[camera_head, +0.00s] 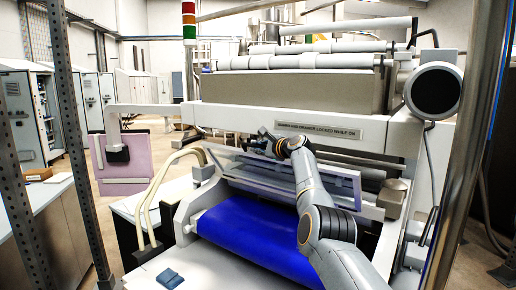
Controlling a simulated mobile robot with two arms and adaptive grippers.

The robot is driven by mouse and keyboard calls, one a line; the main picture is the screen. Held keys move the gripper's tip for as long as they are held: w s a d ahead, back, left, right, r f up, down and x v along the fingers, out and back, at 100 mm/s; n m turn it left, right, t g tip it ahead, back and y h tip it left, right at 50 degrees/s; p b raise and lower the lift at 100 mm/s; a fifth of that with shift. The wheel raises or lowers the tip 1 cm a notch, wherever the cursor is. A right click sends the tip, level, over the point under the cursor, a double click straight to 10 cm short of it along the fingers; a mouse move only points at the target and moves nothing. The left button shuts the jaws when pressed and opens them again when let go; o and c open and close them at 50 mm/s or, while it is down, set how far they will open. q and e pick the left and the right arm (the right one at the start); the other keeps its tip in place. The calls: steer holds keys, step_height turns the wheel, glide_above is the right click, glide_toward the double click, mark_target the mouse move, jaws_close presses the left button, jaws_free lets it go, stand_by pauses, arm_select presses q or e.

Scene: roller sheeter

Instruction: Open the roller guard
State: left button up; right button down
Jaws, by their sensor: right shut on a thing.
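The roller guard (232,160) is a pale frame with a clear panel, set across the sheeter above the blue belt (245,232). It stands tilted, and my right arm covers part of its middle. My right gripper (264,143) reaches in from the lower right and is at the guard's upper edge. It is shut on the guard there; the fingertips are small and dark, so the exact contact is hard to make out. My left gripper is not in view.
A wide beam with a label plate (317,131) runs just behind the guard. Metal posts (78,130) stand at left and right. A pink panel (122,165) hangs at left. A blue object (170,278) lies on the front surface.

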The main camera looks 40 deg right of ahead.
steer(key=c, duration=1.4)
jaws_free()
steer(key=shift+w+f, duration=0.1)
steer(key=shift+o, duration=0.2)
steer(key=shift+s, duration=0.65)
steer(key=s+a+r, duration=0.1)
steer(key=s+r, duration=0.1)
steer(key=s, duration=0.8)
steer(key=shift+s+a, duration=0.2)
steer(key=shift+r, duration=0.1)
